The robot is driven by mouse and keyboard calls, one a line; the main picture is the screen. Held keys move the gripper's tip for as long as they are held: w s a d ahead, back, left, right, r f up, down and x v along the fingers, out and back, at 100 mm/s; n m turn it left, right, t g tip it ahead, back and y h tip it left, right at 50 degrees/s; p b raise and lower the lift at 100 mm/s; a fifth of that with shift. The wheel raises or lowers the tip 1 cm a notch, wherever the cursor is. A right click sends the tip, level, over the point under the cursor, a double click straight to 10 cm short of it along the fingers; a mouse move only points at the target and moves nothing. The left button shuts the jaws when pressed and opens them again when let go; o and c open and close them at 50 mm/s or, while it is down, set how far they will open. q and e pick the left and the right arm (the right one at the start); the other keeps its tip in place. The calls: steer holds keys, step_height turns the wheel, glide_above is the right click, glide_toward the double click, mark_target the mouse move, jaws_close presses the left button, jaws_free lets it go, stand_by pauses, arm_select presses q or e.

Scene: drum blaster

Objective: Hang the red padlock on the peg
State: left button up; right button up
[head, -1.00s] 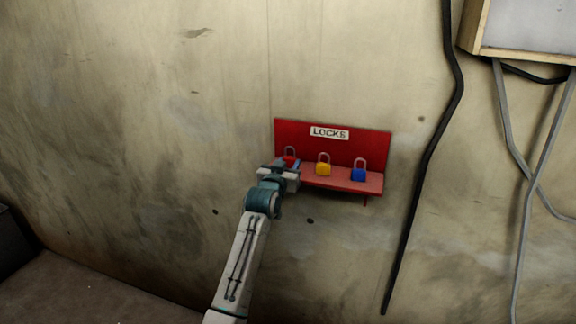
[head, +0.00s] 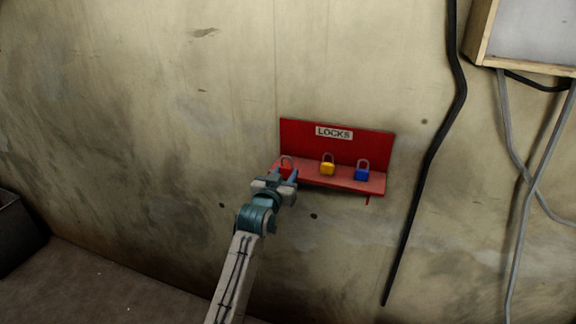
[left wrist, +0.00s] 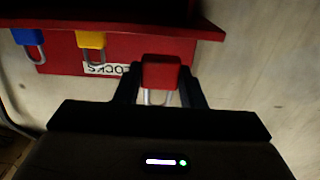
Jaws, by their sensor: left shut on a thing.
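The red padlock (head: 287,171) is between the fingers of my left gripper (head: 284,177), in front of the left end of the red shelf. In the left wrist view, which shows the scene upside down, the padlock body (left wrist: 161,73) sits between the two dark fingers, with its silver shackle pointing down in the picture. My left gripper is shut on it. I cannot make out a peg in either view. My right gripper is not in view.
The red shelf (head: 350,181), labelled LOCKS, holds a yellow padlock (head: 327,169) and a blue padlock (head: 362,174). A black cable (head: 431,160) and a framed board (head: 525,35) are to the right. The wall left of the shelf is clear.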

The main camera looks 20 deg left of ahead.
mark_target(286, 172)
arm_select(q)
steer(key=s+p, duration=0.1)
steer(key=s, duration=0.2)
steer(key=shift+s+r, duration=0.15)
steer(key=shift+s, duration=0.15)
steer(key=shift+s+a+p, duration=0.1)
steer(key=shift+s+p, duration=0.3)
steer(key=shift+s, duration=0.2)
steer(key=shift+w, duration=0.1)
steer(key=shift+f, duration=0.35)
steer(key=s+d+f+b, duration=0.1)
steer(key=s+f+b, duration=0.4)
steer(key=s+f, duration=0.3)
steer(key=s+d+f+b, duration=0.1)
steer(key=s+f+b, duration=0.4)
steer(key=s+f, duration=0.4)
steer(key=s, duration=0.7)
steer(key=shift+s+d+y, duration=0.2)
steer(key=shift+s+y, duration=0.05)
steer(key=shift+y, duration=0.05)
steer(key=shift+w, duration=0.1)
